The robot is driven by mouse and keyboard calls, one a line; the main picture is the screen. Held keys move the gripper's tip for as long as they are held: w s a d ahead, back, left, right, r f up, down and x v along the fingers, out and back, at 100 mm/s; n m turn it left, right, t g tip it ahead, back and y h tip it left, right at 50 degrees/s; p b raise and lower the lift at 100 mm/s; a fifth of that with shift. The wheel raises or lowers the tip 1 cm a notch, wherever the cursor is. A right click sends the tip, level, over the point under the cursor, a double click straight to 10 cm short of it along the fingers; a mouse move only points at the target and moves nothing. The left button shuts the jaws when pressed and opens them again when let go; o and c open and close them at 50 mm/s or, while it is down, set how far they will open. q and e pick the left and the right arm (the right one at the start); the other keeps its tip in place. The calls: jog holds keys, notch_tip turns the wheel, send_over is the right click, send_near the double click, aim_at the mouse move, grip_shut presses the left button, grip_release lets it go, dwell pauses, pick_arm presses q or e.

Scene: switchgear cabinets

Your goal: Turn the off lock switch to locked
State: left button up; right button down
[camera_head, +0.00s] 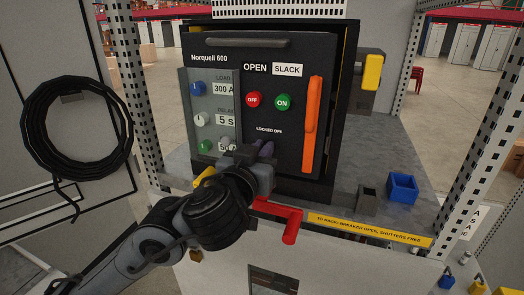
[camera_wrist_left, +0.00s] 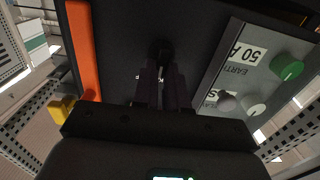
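The breaker front panel (camera_head: 290,60) reads "Norquell 600" and faces me, with a "LOCKED OFF" label (camera_head: 269,130) below the red OFF and green ON buttons. My left gripper (camera_head: 264,150) is just below that label and covers what lies behind it in the head view. In the left wrist view, a dark round knob (camera_wrist_left: 160,50), likely the off lock switch, shows at the tips of my left gripper (camera_wrist_left: 163,80). The fingers are close together; I cannot tell whether they touch or grip the knob. Its turned position is not readable. My right gripper is out of view.
An orange handle (camera_head: 312,125) stands right of the buttons. A grey panel with knobs (camera_head: 212,110) is to the left. A red lever (camera_head: 290,228) sticks out below. Perforated posts flank the cabinet.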

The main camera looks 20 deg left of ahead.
pick_arm(q)
grip_shut()
jog(key=shift+d+m, duration=0.1)
jog(key=shift+m, duration=0.3)
jog(key=m+b, duration=0.1)
jog(key=m, duration=1)
jog(key=d+f+m+b, duration=0.1)
jog(key=m, duration=0.5)
jog(key=shift+f+b, duration=0.1)
jog(key=shift+b, duration=0.2)
jog(key=shift+d, duration=0.1)
jog(key=o, duration=0.5)
grip_release()
